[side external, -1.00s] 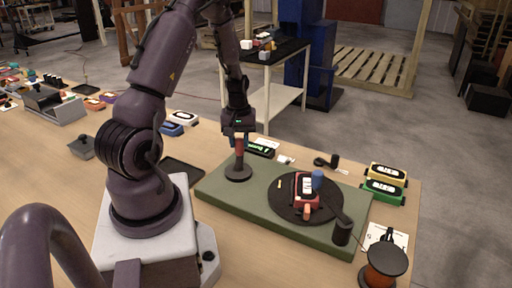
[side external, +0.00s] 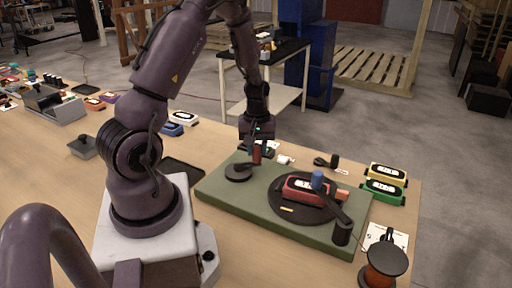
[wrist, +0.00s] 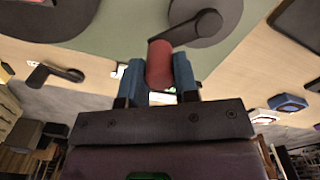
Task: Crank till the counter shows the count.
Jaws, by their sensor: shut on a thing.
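My gripper (side external: 257,142) is shut on the red crank handle (side external: 257,155). In the wrist view, its blue fingers (wrist: 160,80) sit on both sides of the red handle (wrist: 159,62), which joins a dark crank arm (wrist: 193,29) on a round base. The crank's dark round base (side external: 238,172) is on the green board (side external: 222,188).
A copper-coloured spool (side external: 385,267) stands at the front right. A flat black tray (side external: 184,172) lies left of the board. A black post (side external: 342,232) stands at the board's right end.

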